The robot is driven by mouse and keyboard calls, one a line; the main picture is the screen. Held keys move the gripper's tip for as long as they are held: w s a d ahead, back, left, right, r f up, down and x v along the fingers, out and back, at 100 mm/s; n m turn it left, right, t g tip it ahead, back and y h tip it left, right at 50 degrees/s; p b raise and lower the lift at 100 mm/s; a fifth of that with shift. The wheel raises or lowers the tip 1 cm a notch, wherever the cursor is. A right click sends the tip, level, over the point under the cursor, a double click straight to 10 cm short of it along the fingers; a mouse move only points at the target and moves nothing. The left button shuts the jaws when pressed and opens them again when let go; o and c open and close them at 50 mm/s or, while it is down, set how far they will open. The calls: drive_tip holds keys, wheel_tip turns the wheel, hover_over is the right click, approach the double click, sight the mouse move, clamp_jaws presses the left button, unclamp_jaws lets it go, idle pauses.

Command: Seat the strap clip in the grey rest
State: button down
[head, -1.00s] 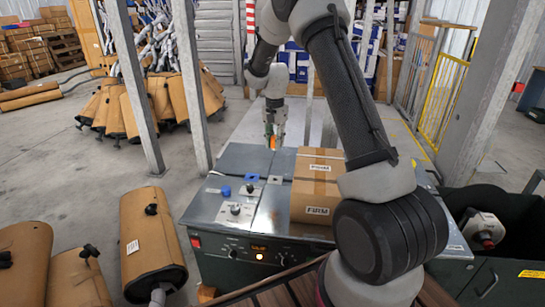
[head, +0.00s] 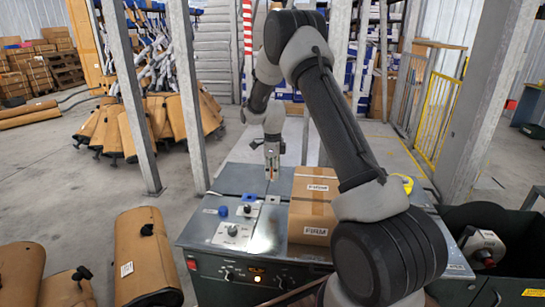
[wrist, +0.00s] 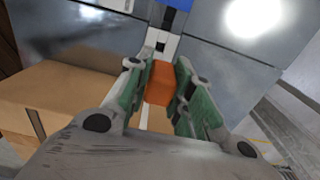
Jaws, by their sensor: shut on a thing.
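My gripper (wrist: 157,82) has green fingers and is shut on an orange block-like piece, which I take to be the strap clip (wrist: 159,84). In the head view my gripper (head: 271,172) points down above the back middle of the grey metal bench, and the clip is barely visible there. A small light grey piece with a dark slot, likely the grey rest (wrist: 163,46), lies just beyond the clip in the wrist view. It appears as a small pale square (head: 272,199) in the head view. The clip looks apart from it. The exact height gap cannot be told.
A cardboard box (head: 313,207) stands close to the right of my gripper on the bench (head: 205,229). A blue block (head: 249,197), a blue knob (head: 223,211) and a pale control plate (head: 233,232) are at the left.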

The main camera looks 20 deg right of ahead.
drive_tip(key=shift+f, duration=1.85)
drive_tip(key=shift+f, duration=0.1)
drive_tip(key=shift+f, duration=2.8)
drive_tip(key=shift+f, duration=0.4)
drive_tip(key=c, duration=1.2)
unclamp_jaws()
drive_tip(key=shift+o, duration=0.2)
drive_tip(key=shift+r, duration=0.1)
wheel_tip(320, 180, up, 12)
drive_tip(key=shift+f, duration=0.1)
